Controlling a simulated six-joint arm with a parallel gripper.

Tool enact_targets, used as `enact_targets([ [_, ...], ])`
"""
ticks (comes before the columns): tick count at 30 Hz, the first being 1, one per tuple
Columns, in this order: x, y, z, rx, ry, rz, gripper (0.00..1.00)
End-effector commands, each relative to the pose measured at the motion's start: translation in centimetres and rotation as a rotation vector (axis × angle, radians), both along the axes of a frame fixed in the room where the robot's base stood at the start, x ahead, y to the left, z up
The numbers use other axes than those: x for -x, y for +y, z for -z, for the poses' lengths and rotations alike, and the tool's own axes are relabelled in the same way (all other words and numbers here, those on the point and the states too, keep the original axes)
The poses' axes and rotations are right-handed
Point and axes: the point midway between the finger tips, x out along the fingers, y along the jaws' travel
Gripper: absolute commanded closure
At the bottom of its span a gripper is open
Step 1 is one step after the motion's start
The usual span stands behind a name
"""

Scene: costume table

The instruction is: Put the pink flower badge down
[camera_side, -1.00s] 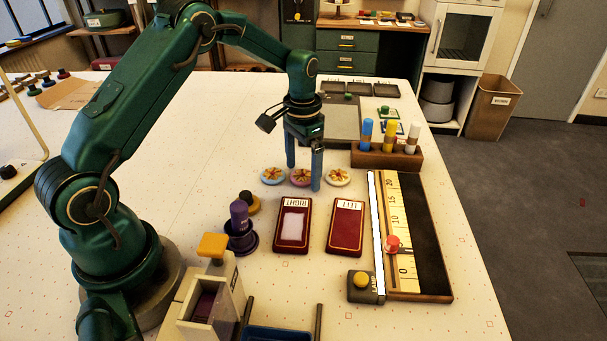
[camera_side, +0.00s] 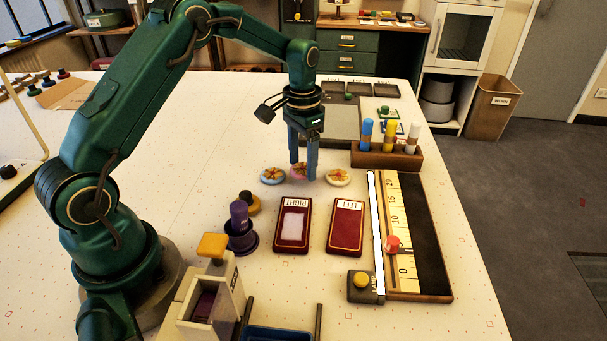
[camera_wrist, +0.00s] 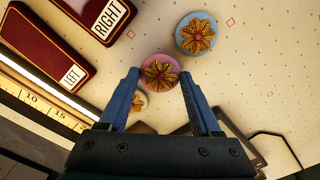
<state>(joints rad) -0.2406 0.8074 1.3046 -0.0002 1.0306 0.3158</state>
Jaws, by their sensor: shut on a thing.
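The pink flower badge (camera_side: 299,170) is between the fingers of my gripper (camera_side: 305,176), which is shut on it. In the side view a finger partly covers the badge, and it appears slightly raised. In the wrist view the badge (camera_wrist: 160,72) shows its orange flower facing the camera, between the two blue fingertips (camera_wrist: 160,78). A light blue flower badge (camera_side: 272,176) lies to its left on the table, and a cream flower badge (camera_side: 338,177) lies to its right. In the wrist view the cream badge is partly hidden.
Two dark red pads labelled RIGHT (camera_side: 292,238) and LEFT (camera_side: 345,240) lie in front. A wooden ruler board (camera_side: 405,270) and lamp strip stand at the right. A wooden pen block (camera_side: 372,158) stands behind right. A purple stamp (camera_side: 239,222) stands front left.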

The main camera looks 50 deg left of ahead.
Motion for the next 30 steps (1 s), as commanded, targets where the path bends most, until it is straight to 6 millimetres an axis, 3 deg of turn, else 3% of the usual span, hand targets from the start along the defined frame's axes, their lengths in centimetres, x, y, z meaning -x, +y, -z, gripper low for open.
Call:
enact_targets([
  [4, 0.0, 0.2, -2.7, -0.002, -0.007, -0.002, 0.95],
  [18, 5.8, 7.5, -7.9, -0.002, -0.003, -0.005, 0.95],
  [26, 7.1, 9.1, -9.0, -0.001, -0.001, 0.032, 0.95],
  [30, 8.2, 8.5, -8.7, 0.000, 0.000, 0.148, 0.95],
])
